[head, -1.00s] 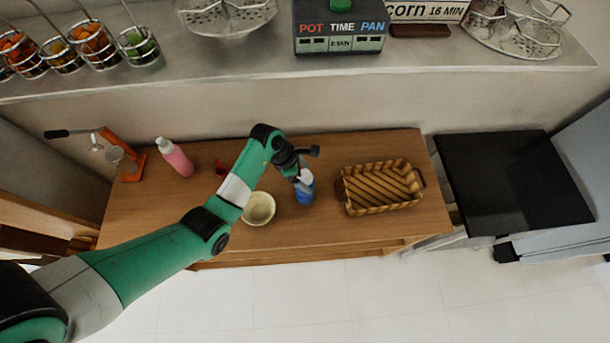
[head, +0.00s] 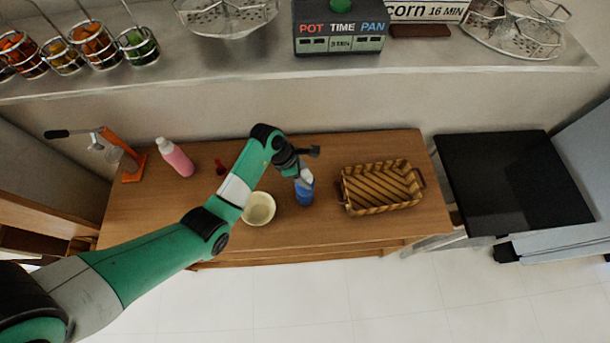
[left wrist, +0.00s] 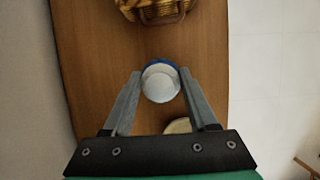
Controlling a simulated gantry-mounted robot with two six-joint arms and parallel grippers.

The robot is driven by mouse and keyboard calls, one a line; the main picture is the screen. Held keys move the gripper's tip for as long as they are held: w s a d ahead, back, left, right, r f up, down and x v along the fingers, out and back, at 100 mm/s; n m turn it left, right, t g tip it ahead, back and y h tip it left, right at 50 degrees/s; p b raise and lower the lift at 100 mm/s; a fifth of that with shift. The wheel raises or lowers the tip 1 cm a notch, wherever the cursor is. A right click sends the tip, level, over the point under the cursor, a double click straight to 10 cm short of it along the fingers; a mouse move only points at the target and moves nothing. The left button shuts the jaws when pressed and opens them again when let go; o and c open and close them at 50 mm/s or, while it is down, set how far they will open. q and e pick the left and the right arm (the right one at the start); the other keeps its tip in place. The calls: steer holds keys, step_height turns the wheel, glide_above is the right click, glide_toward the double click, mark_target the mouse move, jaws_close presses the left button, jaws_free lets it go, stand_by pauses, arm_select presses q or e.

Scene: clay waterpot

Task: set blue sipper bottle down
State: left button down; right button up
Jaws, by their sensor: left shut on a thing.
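The blue sipper bottle (head: 305,191) is upright at the middle of the wooden table, between the cream bowl and the wicker basket. My left gripper (head: 302,176) is shut on it near its pale top. In the left wrist view the bottle (left wrist: 160,82) shows from above, its white top ringed by blue, between the two fingers of my left gripper (left wrist: 160,88). The bottle's base looks at or very near the tabletop; I cannot tell whether it touches. My right gripper is not in view.
The cream bowl (head: 258,208) stands close on the left. The wicker basket (head: 381,187) is on the right. A pink bottle (head: 175,157), a small red object (head: 220,167) and an orange press (head: 127,160) stand further left on the wooden table (head: 330,232). Bare wood lies in front of the bottle.

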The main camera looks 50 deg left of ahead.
arm_select(q)
steer(key=shift+r, duration=0.1)
steer(key=shift+r, duration=0.8)
steer(key=s+d+r+p, duration=0.5)
steer(key=s+r+p, duration=0.2)
steer(key=s+r, duration=0.4)
steer(key=shift+s+r, duration=0.15)
steer(key=shift+s, duration=0.9)
